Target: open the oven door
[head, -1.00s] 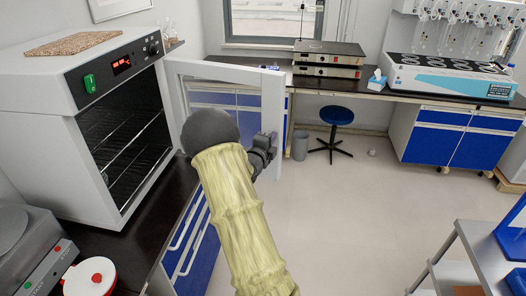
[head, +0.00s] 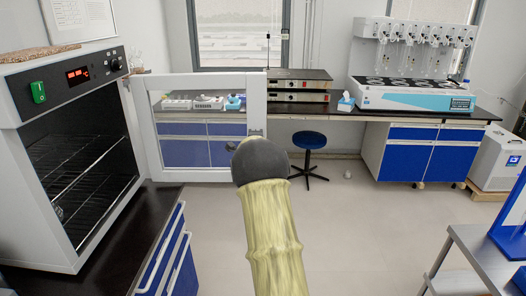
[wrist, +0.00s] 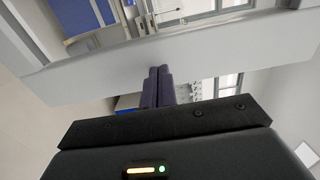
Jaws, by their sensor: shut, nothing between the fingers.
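The oven (head: 75,150) stands at the left in the head view, a white box with a dark interior and wire racks showing. Its glass door (head: 260,95), framed in white, is swung wide open from the oven's right front edge, out to the right. My gripper is mostly hidden behind my dark arm joint in the head view, close to the door's free edge. In the wrist view my gripper (wrist: 157,88) has its dark fingers together and empty, at the white door frame (wrist: 220,45). I cannot tell whether they touch it.
The oven stands on a dark counter (head: 125,215) over blue drawers (head: 170,260). A blue stool (head: 308,140) and a back bench (head: 420,113) lie beyond. A grey cart (head: 490,260) is at the right. The middle floor is clear.

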